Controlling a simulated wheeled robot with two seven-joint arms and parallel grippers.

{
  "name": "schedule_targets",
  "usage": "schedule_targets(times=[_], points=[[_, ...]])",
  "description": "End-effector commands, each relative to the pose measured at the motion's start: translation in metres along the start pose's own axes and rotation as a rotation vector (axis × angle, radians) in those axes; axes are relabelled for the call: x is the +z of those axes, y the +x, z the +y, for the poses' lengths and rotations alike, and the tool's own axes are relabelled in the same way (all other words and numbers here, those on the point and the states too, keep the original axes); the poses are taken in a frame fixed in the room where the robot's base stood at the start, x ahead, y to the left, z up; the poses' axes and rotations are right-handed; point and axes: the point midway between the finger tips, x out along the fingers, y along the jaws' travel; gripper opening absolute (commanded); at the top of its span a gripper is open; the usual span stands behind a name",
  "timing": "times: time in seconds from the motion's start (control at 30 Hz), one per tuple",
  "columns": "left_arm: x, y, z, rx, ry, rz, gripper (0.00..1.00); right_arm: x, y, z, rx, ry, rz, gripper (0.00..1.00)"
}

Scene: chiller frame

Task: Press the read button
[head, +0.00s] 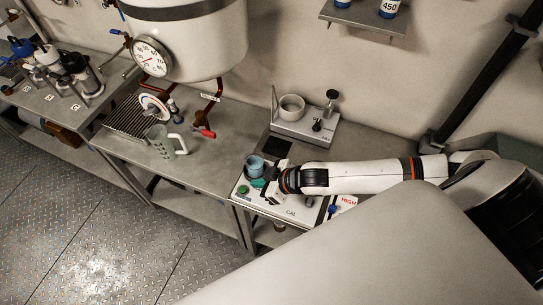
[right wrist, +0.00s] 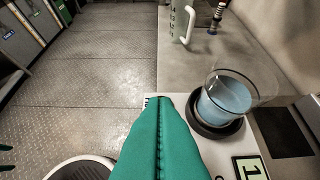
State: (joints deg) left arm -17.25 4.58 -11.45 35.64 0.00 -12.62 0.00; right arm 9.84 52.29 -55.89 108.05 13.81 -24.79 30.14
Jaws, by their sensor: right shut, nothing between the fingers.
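The instrument panel (head: 291,211) marked CAL lies at the front of the bench in the head view. A round green button (head: 243,190) sits at its left end; its label is too small to read. My right gripper (head: 262,184) is shut and empty, with its teal fingers over the panel's left end, close to the green button. In the right wrist view the shut fingers (right wrist: 160,100) point away past the panel edge and hide what is below them. Whether they touch the button cannot be told. My left gripper does not show clearly.
A glass cup of blue liquid (right wrist: 225,100) stands on a black round pad right beside the fingers; it also shows in the head view (head: 255,165). A jug (head: 163,142) stands to the left. A weighing device (head: 303,125) is behind. Free floor lies front left.

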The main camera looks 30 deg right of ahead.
Motion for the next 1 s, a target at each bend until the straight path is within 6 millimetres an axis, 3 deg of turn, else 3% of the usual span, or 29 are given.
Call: schedule_targets(times=[0.1, 0.33, 1.0], points=[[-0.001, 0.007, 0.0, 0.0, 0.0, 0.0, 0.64, -0.002, -0.021, -0.001, -0.001, -0.001, 0.001, 0.0], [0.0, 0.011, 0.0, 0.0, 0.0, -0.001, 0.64, 0.001, -0.047, -0.001, 0.0, 0.0, -0.003, 0.0], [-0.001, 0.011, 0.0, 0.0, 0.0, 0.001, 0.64, 0.003, -0.051, -0.001, -0.001, 0.0, -0.004, 0.0]])
